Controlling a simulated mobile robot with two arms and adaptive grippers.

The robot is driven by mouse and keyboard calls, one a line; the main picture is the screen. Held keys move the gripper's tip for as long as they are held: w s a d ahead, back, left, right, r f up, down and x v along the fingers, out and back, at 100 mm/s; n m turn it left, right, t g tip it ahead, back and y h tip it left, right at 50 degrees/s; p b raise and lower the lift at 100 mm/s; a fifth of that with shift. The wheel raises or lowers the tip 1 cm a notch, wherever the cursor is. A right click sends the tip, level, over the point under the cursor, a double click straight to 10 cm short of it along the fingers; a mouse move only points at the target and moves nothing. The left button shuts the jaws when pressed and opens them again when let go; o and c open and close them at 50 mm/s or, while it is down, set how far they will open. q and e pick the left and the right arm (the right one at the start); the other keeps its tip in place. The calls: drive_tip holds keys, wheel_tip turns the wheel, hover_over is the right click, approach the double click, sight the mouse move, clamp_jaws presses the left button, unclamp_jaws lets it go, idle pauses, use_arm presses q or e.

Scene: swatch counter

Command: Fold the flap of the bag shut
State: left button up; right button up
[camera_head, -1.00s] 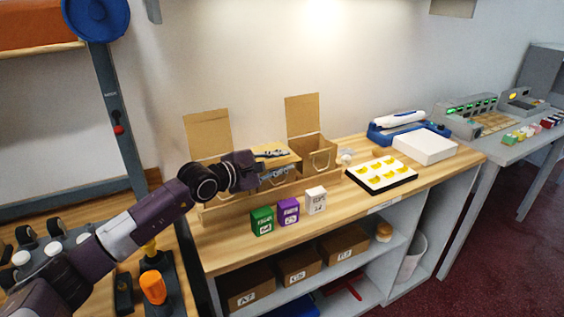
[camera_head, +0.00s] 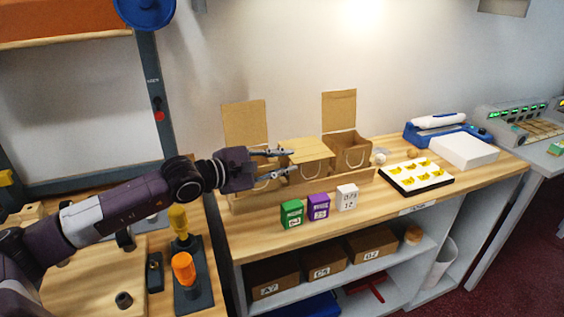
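Three brown paper bags stand in a row in a low wooden holder (camera_head: 335,184). The left bag's flap (camera_head: 245,124) and the right bag's flap (camera_head: 339,111) stand upright. The middle bag's flap (camera_head: 311,150) lies nearly level over its top; whether it is fully down is hard to tell. The right bag (camera_head: 352,153) has an open mouth. My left gripper (camera_head: 288,162) is open and empty, its fingers parted at the left edge of the middle bag. It hides much of the left bag. My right gripper is not in view.
Green (camera_head: 292,213), purple (camera_head: 318,206) and white (camera_head: 347,197) small boxes stand before the holder. A black-edged tray of yellow pieces (camera_head: 417,177), a white box (camera_head: 464,151) and a blue device (camera_head: 447,136) are to the right. The counter's front strip is clear.

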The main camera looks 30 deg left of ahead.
use_arm(q)
drive_tip(key=shift+s+a+r, duration=0.1)
drive_tip(key=shift+s+r, duration=0.05)
drive_tip(key=shift+s, duration=0.25)
idle(0.3)
